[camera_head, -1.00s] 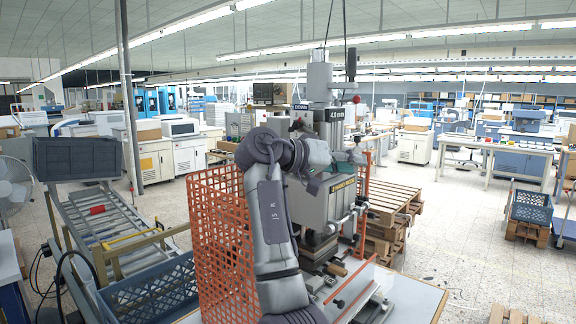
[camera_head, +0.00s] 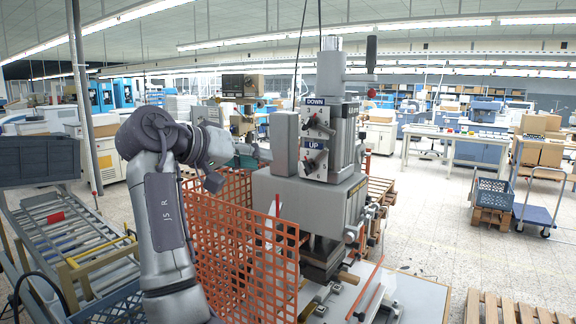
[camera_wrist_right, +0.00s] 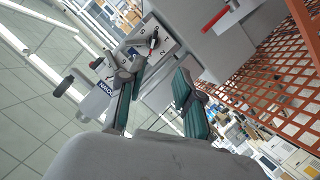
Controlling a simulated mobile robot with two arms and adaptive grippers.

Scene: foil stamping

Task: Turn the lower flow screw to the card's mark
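The press head (camera_head: 318,150) carries a panel with a DOWN plate and an UP plate. The upper screw (camera_head: 312,122) sits by the DOWN plate; the lower flow screw (camera_head: 310,164) sits below the UP plate. My right gripper (camera_head: 260,154) is left of the press head, partly hidden behind my own arm links. In the right wrist view its two teal fingers (camera_wrist_right: 156,80) are spread and hold nothing. My left gripper is out of view.
An orange mesh guard (camera_head: 235,240) stands below my right arm, close to the press. A roller conveyor (camera_head: 65,235) is at the left. Wooden pallets (camera_head: 510,305) lie at the lower right. Open floor (camera_head: 430,215) lies right of the press.

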